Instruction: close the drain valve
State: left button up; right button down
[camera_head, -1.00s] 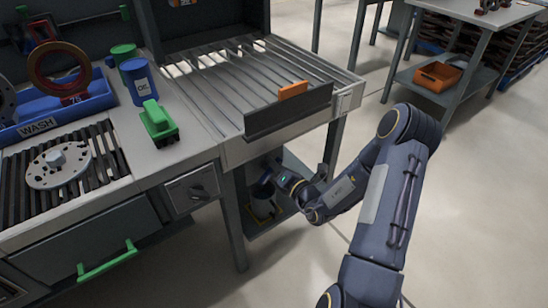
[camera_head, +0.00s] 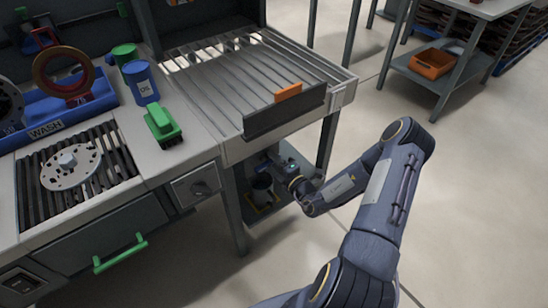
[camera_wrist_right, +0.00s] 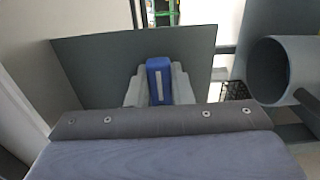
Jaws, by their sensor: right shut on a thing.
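My right gripper (camera_head: 280,168) reaches in under the front right of the washing counter. In the right wrist view its grey fingers stand on both sides of a blue handle with a pale stripe (camera_wrist_right: 158,82), shut on it. I take this for the drain valve's handle; the valve body is hidden. A grey pipe with an open round end (camera_wrist_right: 285,72) is to the right of the handle. My left gripper is in no view.
A dark container (camera_head: 262,188) stands on the low shelf below my gripper. The floor at right is clear.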

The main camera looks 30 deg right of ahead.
jog(key=shift+f, duration=0.1)
dwell(0.4)
jog(key=c, duration=1.3)
grip_release()
jog(key=shift+s, duration=0.1)
jog(key=s, duration=0.5)
jog(key=s+p, duration=0.1)
jog(key=s, duration=0.1)
jog(key=shift+s+d, duration=0.35)
